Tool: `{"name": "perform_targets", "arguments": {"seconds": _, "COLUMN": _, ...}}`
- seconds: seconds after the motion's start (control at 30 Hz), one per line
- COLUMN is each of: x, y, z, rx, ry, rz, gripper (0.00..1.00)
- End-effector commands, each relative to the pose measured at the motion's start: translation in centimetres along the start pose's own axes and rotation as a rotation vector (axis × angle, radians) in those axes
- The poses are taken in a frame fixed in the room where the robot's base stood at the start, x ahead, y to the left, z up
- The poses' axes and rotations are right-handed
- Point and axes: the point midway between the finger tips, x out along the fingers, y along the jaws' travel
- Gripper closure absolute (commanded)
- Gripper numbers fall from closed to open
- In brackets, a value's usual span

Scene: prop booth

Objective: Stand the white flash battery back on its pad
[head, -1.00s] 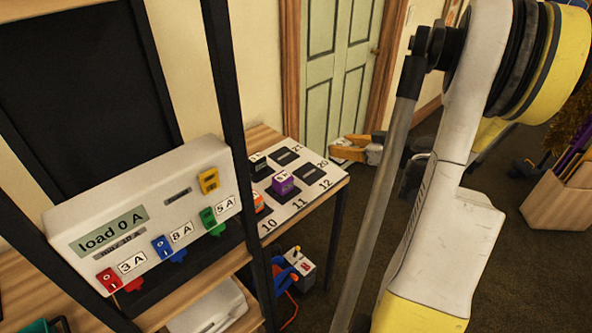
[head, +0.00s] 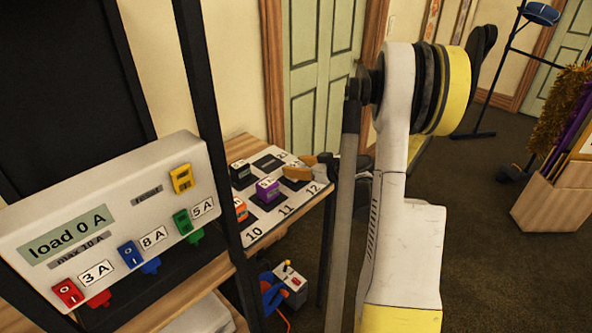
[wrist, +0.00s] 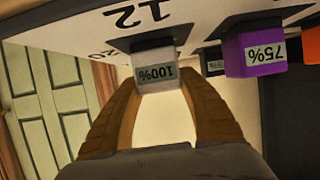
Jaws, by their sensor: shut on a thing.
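The white flash battery (wrist: 156,72), labelled 100%, is between the two orange-brown fingers of my gripper (wrist: 158,82) in the wrist view, which sees the scene upside down. My gripper is shut on it. The battery looks upright, its base at or just over a black pad (wrist: 150,42) beside the number 12; I cannot tell whether it touches. In the head view my gripper (head: 298,173) is over the right side of the numbered board (head: 262,228), and the battery cannot be made out there.
A purple battery (head: 267,190), an orange one (head: 241,210) and a dark one (head: 240,172) stand on the board left of my gripper. An empty black pad (head: 268,162) lies behind. A load panel (head: 110,235) and a black post (head: 208,120) are nearer, at left.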

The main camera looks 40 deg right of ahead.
Motion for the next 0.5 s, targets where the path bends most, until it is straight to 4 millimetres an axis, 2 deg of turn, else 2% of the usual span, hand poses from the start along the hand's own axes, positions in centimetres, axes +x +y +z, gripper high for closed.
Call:
{"name": "perform_targets", "arguments": {"seconds": 0.27, "x": 0.05, "y": -0.01, "z": 0.18, "rx": 0.000, "ry": 0.000, "rz": 0.000, "gripper": 0.94}}
{"name": "perform_targets", "arguments": {"seconds": 0.3, "x": 0.02, "y": -0.02, "z": 0.13, "rx": 0.000, "ry": 0.000, "rz": 0.000, "gripper": 0.44}}
{"name": "perform_targets", "arguments": {"seconds": 0.33, "x": 0.01, "y": -0.02, "z": 0.10, "rx": 0.000, "ry": 0.000, "rz": 0.000, "gripper": 0.35}}
{"name": "perform_targets", "arguments": {"seconds": 0.5, "x": -0.01, "y": -0.02, "z": 0.07, "rx": 0.000, "ry": 0.000, "rz": 0.000, "gripper": 0.33}}
